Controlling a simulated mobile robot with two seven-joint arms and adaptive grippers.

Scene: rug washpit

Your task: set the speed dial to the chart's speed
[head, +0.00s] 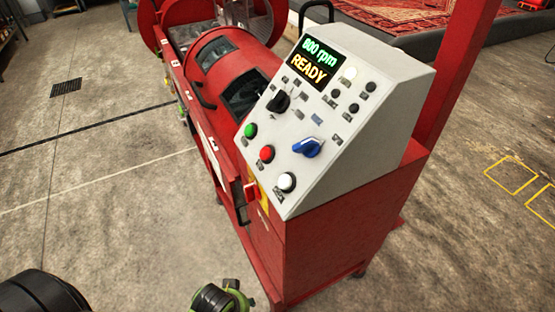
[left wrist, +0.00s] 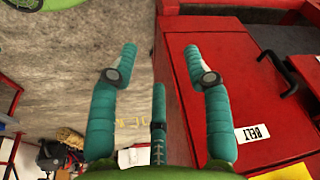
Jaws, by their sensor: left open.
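The grey sloped control panel (head: 340,115) carries a lit display (head: 315,62) that seems to read 800 rpm and READY. A black dial (head: 279,101) sits at its upper left and a blue dial (head: 308,147) at its lower middle. Their small labels are too small to read, so I cannot tell which is the speed dial. No chart is readable. My left gripper (left wrist: 160,52) is open and empty in the left wrist view, its teal fingers beside the red machine and apart from the panel. My right gripper is not in view.
The panel also has a green button (head: 250,130), a red button (head: 266,153) and a white button (head: 286,182). The red machine (head: 335,235) supports it, with a red post behind. A BELT label (left wrist: 253,132) shows on the red casing. Concrete floor is open at left.

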